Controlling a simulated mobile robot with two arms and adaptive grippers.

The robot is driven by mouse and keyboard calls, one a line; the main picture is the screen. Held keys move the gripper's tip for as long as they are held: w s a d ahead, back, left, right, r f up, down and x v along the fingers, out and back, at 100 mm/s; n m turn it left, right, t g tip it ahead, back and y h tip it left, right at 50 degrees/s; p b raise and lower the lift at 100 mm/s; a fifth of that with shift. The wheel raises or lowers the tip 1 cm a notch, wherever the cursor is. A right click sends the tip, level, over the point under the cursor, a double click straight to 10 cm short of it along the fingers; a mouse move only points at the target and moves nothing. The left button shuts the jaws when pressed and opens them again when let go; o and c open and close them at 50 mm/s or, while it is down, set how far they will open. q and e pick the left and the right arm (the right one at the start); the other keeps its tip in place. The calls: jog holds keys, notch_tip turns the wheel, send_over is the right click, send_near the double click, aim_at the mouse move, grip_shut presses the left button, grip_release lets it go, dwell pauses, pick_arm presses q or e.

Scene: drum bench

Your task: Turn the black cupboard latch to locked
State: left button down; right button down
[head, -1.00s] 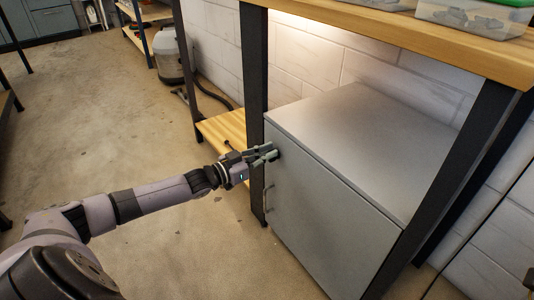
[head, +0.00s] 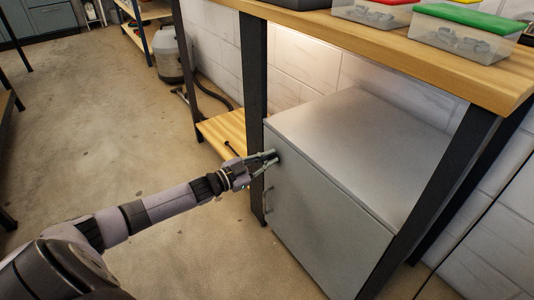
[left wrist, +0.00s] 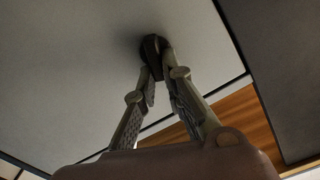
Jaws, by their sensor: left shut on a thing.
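The grey cupboard (head: 365,130) stands under the wooden bench, its door (head: 325,225) shut. The black latch (left wrist: 152,48) is near the door's upper left corner. In the left wrist view it is a small dark piece on the pale door face, pointing down the picture between the fingers. My left gripper (head: 270,159) is at that corner, with its fingers closed around the latch. It also shows in the left wrist view (left wrist: 160,80). In the head view the fingers mostly hide the latch. My right gripper is not in view.
A door handle (head: 267,198) sits just below my left gripper. A black bench leg (head: 254,80) stands beside the cupboard's left edge, and another crosses its right side. Bins with coloured lids (head: 465,35) stand on the bench top (head: 390,42). The floor (head: 150,130) to the left is clear.

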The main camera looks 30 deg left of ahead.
pick_arm(q)
jog(key=m, duration=0.2)
jog(key=m+p, duration=0.1)
jog(key=m, duration=0.1)
jog(key=d+m+p, duration=0.1)
jog(key=m, duration=0.1)
jog(key=shift+s+f, duration=0.2)
jog(key=shift+f, duration=0.1)
jog(key=m, duration=0.3)
jog(key=shift+f+m, duration=0.3)
jog(key=shift+m, duration=0.1)
jog(key=shift+d+f+m, duration=0.1)
jog(key=shift+f+m, duration=0.05)
jog(key=shift+m, duration=0.65)
jog(key=shift+f+m, duration=0.1)
jog(key=shift+m, duration=0.7)
jog(key=c, duration=1.7)
grip_release()
jog(key=v, duration=1.2)
